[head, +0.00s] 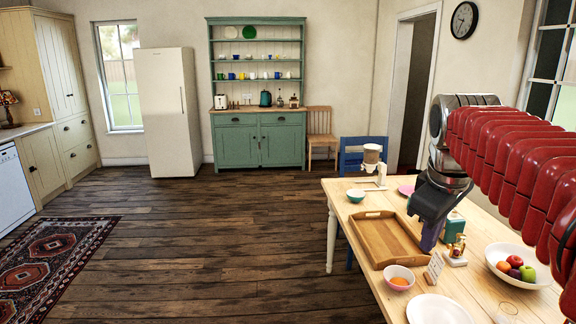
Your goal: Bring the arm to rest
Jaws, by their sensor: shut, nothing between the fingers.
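My arm reaches in from the right edge with its red ribbed cover, over the wooden table (344,205). My gripper (430,240) points down at the arm's end, in front of the right side of a wooden tray (372,236) on the table. Its fingers look shut with nothing held. Whether the fingertips touch anything below cannot be told from this view.
A dispenser (372,158) stands farther back.

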